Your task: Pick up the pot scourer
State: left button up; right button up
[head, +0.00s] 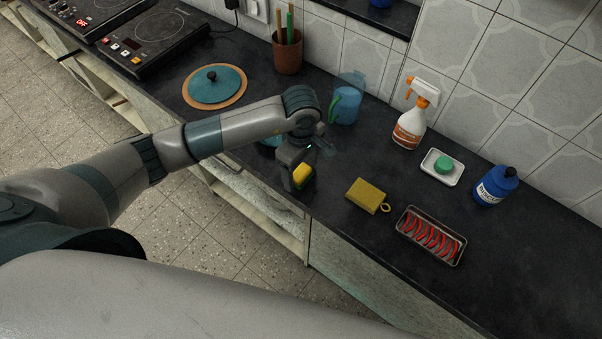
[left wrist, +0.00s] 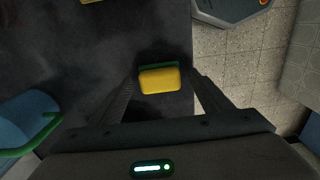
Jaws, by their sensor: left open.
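The pot scourer (head: 303,174), a small yellow block with a green layer, sits near the front edge of the dark counter in the head view. It also shows in the left wrist view (left wrist: 160,80), lying between the two fingers with a gap on each side. My left gripper (head: 298,183) is open and reaches down over the pot scourer, partly hiding it in the head view. Whether the fingertips touch the counter I cannot tell. My right gripper is in neither view.
A yellow pad with a ring (head: 366,196) lies to the right, then a tray of red pieces (head: 400,232). A blue jug (head: 346,104), spray bottle (head: 410,128), soap dish (head: 431,174) and blue bottle (head: 492,188) stand behind. The counter's front edge is close.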

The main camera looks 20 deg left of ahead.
aim_at(304, 173)
pick_arm(q)
jog(key=c, duration=1.1)
jog(key=shift+r, duration=0.1)
jog(key=shift+r+b, duration=0.4)
jog(key=shift+r, duration=0.05)
jog(key=r+b, duration=0.2)
jog(key=r, duration=0.1)
jog(key=shift+s+d+r, duration=0.1)
jog(key=shift+s+d, duration=0.1)
jog(key=shift+d, duration=0.2)
jog(key=shift+s+d+r+b, duration=0.45)
jog(key=shift+s+d+r, duration=0.65)
jog(key=shift+d, duration=0.35)
jog(key=shift+s+d+r+b, duration=0.5)
jog(key=shift+s+d+r, duration=0.6)
jog(key=shift+d, duration=0.35)
jog(key=shift+s+d+r+b, duration=0.45)
jog(key=shift+s+d+r, duration=0.65)
jog(key=shift+d, duration=0.35)
jog(key=shift+o, duration=0.4)
jog(key=shift+w, duration=0.15)
